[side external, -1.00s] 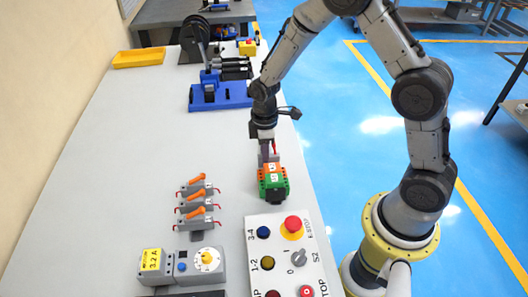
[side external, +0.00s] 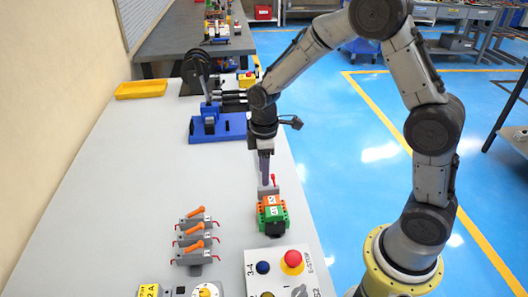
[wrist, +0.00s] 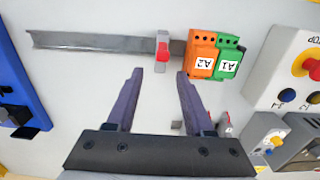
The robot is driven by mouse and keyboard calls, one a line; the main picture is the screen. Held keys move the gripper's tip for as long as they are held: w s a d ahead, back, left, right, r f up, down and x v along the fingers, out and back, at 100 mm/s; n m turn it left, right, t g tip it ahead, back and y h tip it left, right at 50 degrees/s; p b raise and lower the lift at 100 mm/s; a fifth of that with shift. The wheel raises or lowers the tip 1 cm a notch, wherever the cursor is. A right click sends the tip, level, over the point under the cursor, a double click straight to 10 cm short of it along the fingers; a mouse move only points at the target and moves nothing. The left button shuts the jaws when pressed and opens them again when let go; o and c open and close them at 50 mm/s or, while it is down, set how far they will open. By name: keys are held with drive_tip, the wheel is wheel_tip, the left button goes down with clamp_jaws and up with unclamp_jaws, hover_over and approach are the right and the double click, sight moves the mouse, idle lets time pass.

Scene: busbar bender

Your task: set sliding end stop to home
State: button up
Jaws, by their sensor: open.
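The sliding end stop (wrist: 162,48) is a small grey piece with a red lever on a grey rail (wrist: 95,42). In the wrist view it stands just left of the orange terminal block (wrist: 201,54) marked A2, with at most a small gap. The green block (wrist: 229,57) marked A1 is beside that. My gripper (wrist: 160,75) is open and empty, its fingertips spread either side of the stop's line and short of it in the picture. In the side view my gripper (side external: 264,182) points down at the red-levered stop (side external: 273,181), partly hiding it; contact cannot be told.
A control box with a red emergency button (side external: 291,259) stands in front of the terminal blocks. Several orange-handled clamps (side external: 195,241) are to the left. A blue bender (side external: 218,128) and yellow tray (side external: 141,89) are farther back. The table's middle left is clear.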

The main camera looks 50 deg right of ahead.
sight(264, 188)
wheel_tip(264, 188, up, 7)
idle(0.3)
